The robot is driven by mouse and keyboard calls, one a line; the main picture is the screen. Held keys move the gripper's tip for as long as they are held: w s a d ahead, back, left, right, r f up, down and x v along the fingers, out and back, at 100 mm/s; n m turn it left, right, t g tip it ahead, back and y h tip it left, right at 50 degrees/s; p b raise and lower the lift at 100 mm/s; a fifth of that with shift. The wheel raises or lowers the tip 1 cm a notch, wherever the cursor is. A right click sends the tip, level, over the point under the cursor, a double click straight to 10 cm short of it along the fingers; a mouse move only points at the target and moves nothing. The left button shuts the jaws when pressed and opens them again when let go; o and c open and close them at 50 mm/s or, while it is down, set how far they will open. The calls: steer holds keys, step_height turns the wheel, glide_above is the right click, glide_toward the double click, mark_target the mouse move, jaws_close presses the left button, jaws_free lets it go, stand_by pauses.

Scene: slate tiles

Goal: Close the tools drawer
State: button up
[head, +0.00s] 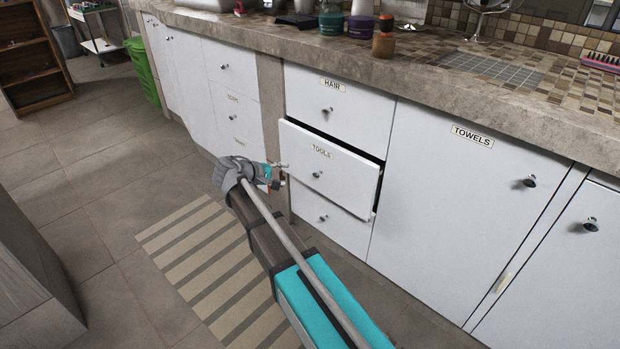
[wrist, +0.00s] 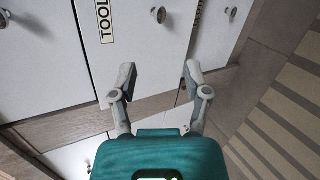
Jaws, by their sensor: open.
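The tools drawer (head: 329,168) is a white drawer front labelled TOOLS in the middle of the stack. In the head view it stands out a little from the cabinet, with a dark gap along its top and right side. Its round metal knob (head: 317,174) is on the front. In the wrist view the tools drawer (wrist: 143,50) fills the upper middle, with its knob (wrist: 158,14) at the top. My gripper (head: 282,173) is at the left edge of the drawer front in the head view. In the wrist view my gripper (wrist: 158,75) is open and empty; contact cannot be told.
The HAIR drawer (head: 335,105) above and the drawer below (head: 325,222) look shut. The TOWELS door (head: 465,190) is to the right. A stone counter (head: 450,85) with jars overhangs the stack. A striped mat (head: 205,260) lies on the open tiled floor.

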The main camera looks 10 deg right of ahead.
mark_target(315, 175)
steer(key=shift+d, duration=0.1)
steer(key=b+x, duration=0.6)
steer(key=x, duration=0.6)
steer(key=shift+f, duration=0.3)
steer(key=shift+w+d+f, duration=0.25)
steer(key=shift+w+d, duration=0.05)
steer(key=shift+d, duration=0.25)
jaws_close()
